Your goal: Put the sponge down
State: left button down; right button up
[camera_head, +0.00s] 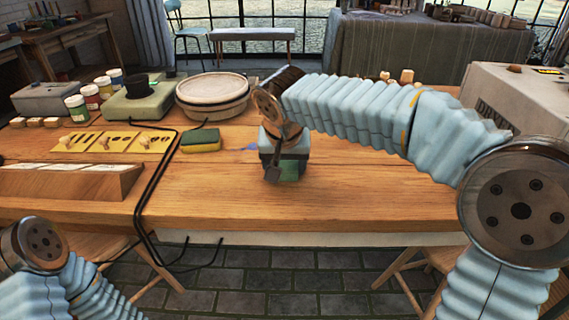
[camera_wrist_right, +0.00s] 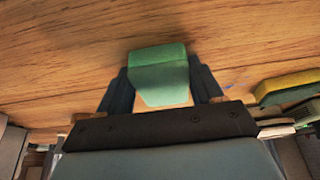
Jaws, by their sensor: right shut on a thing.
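My right gripper (camera_head: 279,175) is over the middle of the wooden table, fingers pointing down. It is shut on a green sponge (camera_head: 289,172), mostly hidden behind the gripper in the head view. In the right wrist view the green sponge (camera_wrist_right: 158,72) sits between the two dark fingers (camera_wrist_right: 160,92), with the tabletop behind it. I cannot tell whether it touches the table. A second sponge, yellow and green (camera_head: 200,141), lies on the table to the left; it also shows in the right wrist view (camera_wrist_right: 287,87). My left gripper is out of view.
A small blue mark (camera_head: 250,147) is on the table (camera_head: 380,195) beside the gripper. Yellow cards (camera_head: 104,141), a wooden rack (camera_head: 65,181) and a black cable (camera_head: 153,185) lie left. A round pale container (camera_head: 212,92) stands behind. The table's front right is clear.

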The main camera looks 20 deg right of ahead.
jog(key=o, duration=0.9)
jog(key=shift+o, duration=0.2)
